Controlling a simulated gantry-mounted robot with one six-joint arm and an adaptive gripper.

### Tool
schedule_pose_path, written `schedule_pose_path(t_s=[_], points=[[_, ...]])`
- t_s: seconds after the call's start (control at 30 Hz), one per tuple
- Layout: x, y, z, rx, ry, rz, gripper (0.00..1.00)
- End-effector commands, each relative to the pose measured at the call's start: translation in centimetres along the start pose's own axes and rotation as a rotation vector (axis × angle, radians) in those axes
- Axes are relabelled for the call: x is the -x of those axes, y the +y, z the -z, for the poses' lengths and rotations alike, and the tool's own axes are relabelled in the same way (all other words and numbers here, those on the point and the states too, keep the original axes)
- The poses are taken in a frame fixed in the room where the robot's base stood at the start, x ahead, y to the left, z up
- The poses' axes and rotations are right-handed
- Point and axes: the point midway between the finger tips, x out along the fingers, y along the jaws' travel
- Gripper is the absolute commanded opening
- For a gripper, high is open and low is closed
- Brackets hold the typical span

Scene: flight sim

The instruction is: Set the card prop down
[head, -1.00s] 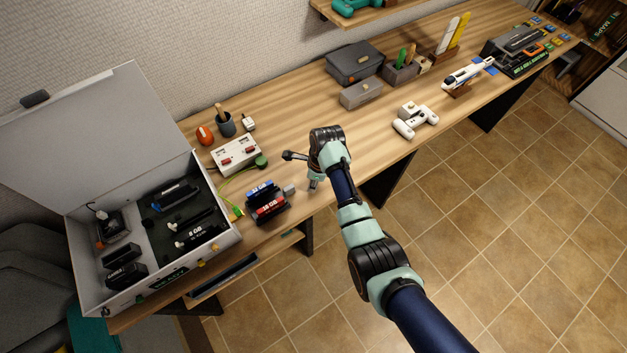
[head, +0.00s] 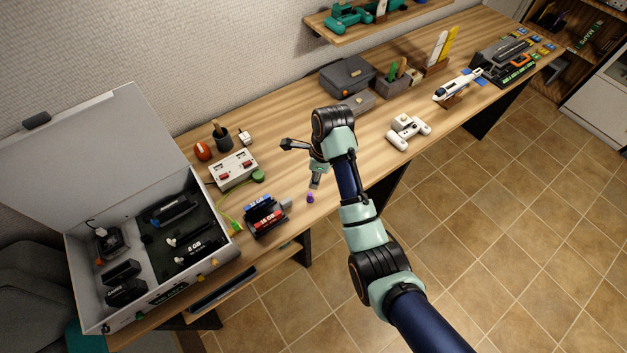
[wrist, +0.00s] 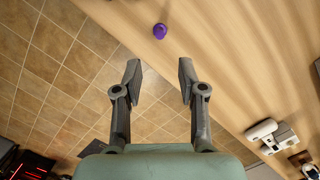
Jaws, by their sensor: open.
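A small purple piece (head: 310,197), which seems to be the card prop, stands on the wooden table near its front edge. It also shows in the wrist view (wrist: 159,31), ahead of the fingertips and apart from them. My gripper (head: 314,183) is just above and behind it in the head view. In the wrist view my gripper (wrist: 157,78) has its two fingers spread, with nothing between them.
A black holder with blue and red cards (head: 265,217) stands left of the purple piece. The open grey case (head: 225,262) is farther left. A white controller (head: 408,132) lies to the right. The front edge of the table (head: 345,193) is close, with tiled floor below.

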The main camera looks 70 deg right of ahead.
Motion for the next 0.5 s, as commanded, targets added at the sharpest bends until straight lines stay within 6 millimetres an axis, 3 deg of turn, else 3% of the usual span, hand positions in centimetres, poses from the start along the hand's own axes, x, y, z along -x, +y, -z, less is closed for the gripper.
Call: schedule_pose_path(t_s=[0.5], points=[[0.09, 0.25, -0.43, 0.026, -0.003, 0.007, 0.41]])
